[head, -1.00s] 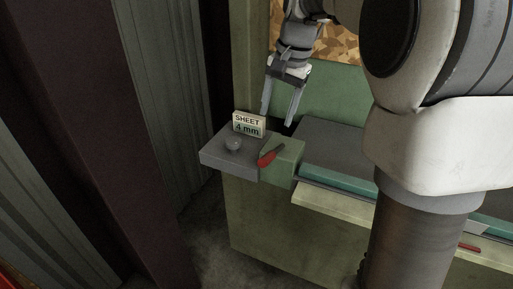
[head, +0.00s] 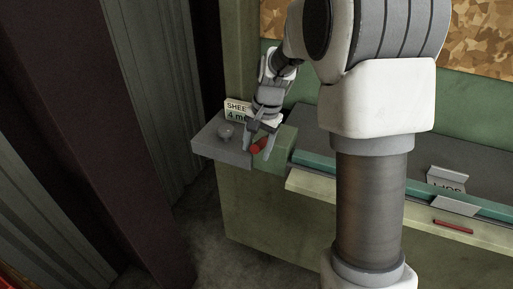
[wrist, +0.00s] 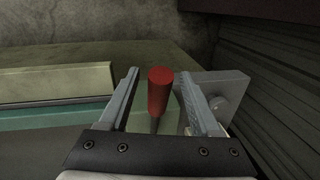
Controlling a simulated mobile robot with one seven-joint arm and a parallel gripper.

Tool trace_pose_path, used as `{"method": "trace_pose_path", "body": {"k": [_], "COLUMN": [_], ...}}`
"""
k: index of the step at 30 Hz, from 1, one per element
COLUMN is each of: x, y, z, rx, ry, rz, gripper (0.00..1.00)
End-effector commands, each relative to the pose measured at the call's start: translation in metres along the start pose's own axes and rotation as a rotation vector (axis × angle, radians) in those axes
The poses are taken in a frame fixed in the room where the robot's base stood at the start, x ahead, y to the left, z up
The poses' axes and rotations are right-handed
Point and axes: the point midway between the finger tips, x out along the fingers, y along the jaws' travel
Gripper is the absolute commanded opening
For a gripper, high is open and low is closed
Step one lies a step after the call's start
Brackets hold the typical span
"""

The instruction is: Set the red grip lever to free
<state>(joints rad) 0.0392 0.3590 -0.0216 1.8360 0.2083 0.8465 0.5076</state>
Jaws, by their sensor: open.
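The red grip lever (head: 258,146) sits on a green block at the left end of the machine. In the wrist view the red grip (wrist: 160,90) stands on a thin dark shaft between my two open fingers, with gaps on both sides. My gripper (head: 258,146) is open around the lever in the head view, one finger on each side. It also shows in the wrist view (wrist: 165,86). Whether a finger touches the grip cannot be told. No marking for free shows near the lever.
A grey ledge (head: 207,144) with a round knob (head: 225,130) lies left of the lever. A "SHEET 4 mm" sign (head: 236,109) stands behind, partly hidden by my gripper. A second sign (head: 447,183) and a red bar (head: 453,227) are at right. Dark floor lies in front.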

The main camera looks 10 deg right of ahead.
Motion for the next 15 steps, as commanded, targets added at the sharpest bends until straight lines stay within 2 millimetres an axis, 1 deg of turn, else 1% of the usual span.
{"method": "trace_pose_path", "body": {"k": [3, 9, 11, 15], "x": [0.0031, 0.0030, 0.0029, 0.0028], "y": [-0.0001, -0.0001, -0.0001, -0.0001], "z": [0.0003, 0.0003, 0.0002, 0.0002], "rx": [-0.001, -0.001, -0.001, -0.001], "ry": [0.000, 0.000, 0.000, 0.000], "rz": [0.000, 0.000, 0.000, 0.000], "gripper": [0.64, 0.64, 0.53, 0.28]}}
